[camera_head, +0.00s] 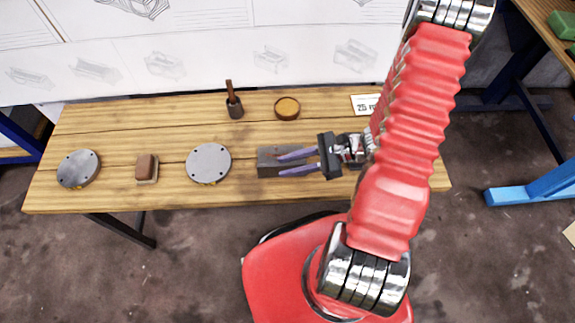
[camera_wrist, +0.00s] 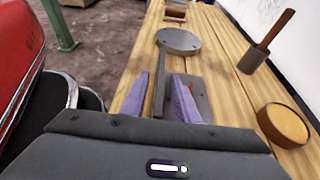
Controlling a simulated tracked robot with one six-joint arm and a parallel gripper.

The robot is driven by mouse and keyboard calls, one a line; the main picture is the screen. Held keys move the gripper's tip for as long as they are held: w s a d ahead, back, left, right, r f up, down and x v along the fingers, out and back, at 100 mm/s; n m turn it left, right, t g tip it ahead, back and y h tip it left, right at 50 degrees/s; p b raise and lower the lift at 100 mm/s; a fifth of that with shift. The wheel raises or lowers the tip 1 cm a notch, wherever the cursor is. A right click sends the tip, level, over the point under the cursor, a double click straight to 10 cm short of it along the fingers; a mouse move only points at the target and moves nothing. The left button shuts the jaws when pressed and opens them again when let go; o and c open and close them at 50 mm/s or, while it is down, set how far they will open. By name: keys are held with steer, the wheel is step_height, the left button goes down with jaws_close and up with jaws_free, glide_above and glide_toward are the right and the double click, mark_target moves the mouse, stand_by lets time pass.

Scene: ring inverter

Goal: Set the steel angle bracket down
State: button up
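The steel angle bracket (camera_head: 266,163) is grey, with one upright plate and one flat flange. It appears to rest on the wooden bench near the front edge. In the wrist view its upright plate (camera_wrist: 160,85) stands between my two purple fingers, and its flange (camera_wrist: 203,98) lies to the right. My gripper (camera_head: 279,166) reaches over the bracket from the right, and its fingers (camera_wrist: 161,98) are parted. They look apart from the plate on both sides. The fingers hide part of the bracket, and its underside cannot be seen.
On the bench (camera_head: 110,120), a round steel plate (camera_head: 208,162) lies left of the bracket. Further left are a brown block (camera_head: 147,168) and another round plate (camera_head: 78,168). Behind are a wooden-handled mallet (camera_head: 235,103), a shallow round dish (camera_head: 287,107) and a white label (camera_head: 365,104).

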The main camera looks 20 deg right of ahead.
steer(key=v, duration=0.9)
steer(key=shift+s+d+r, duration=0.15)
steer(key=shift+d, duration=0.2)
steer(key=s+a+r+n+h, duration=0.1)
steer(key=a+r+n+h, duration=0.2)
steer(key=r+n, duration=0.4)
steer(key=s+a+r+n+t+h, duration=0.1)
steer(key=a+r+n+h, duration=0.3)
steer(key=r+n, duration=0.3)
steer(key=s+a+r+n+h, duration=0.1)
steer(key=a+r+n+h, duration=0.2)
steer(key=r, duration=1.1)
steer(key=shift+a+r+n+h, duration=0.2)
steer(key=shift+n+h, duration=1.2)
steer(key=shift+n, duration=0.9)
steer(key=shift+s, duration=0.1)
steer(key=shift+s, duration=0.1)
